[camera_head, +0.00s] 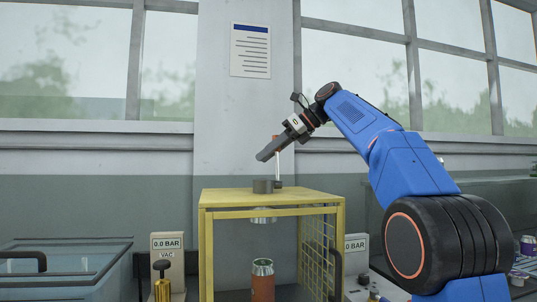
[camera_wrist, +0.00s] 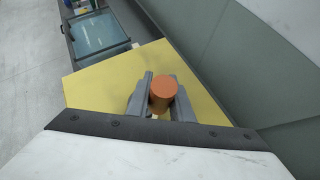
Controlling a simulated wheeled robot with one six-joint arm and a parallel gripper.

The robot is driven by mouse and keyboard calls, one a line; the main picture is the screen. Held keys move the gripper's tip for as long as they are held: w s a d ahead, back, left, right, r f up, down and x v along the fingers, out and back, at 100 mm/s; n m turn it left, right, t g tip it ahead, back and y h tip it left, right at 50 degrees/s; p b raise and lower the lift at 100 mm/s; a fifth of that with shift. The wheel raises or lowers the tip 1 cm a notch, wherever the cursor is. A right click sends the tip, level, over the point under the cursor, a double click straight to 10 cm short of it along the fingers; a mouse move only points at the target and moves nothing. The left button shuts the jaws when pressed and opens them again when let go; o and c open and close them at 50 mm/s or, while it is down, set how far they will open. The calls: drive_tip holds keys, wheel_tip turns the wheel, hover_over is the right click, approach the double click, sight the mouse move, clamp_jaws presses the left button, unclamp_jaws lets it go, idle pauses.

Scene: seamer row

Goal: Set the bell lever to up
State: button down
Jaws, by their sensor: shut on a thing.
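My gripper (camera_wrist: 162,100) is shut on this knob. In the head view my gripper (camera_head: 270,150) reaches in from the upper right, and its fingers cover most of the knob. A silver bell-like part (camera_head: 263,216) hangs under the frame's top, above an orange can (camera_head: 263,284).
A glass-lidded bin (camera_head: 70,265) stands at the left. A gauge box (camera_head: 167,243) reading 0.0 BAR and a black-knobbed lever (camera_head: 161,267) stand left of the frame. Yellow mesh (camera_head: 318,245) closes the frame's right side. The wall and windows are behind.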

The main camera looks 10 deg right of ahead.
drive_tip(key=shift+w+f+g, duration=0.1)
drive_tip(key=shift+w+g, duration=0.2)
drive_tip(key=shift+m, duration=0.3)
drive_tip(key=c, duration=1.6)
unclamp_jaws()
drive_tip(key=shift+w, duration=0.1)
drive_tip(key=shift+o, duration=0.2)
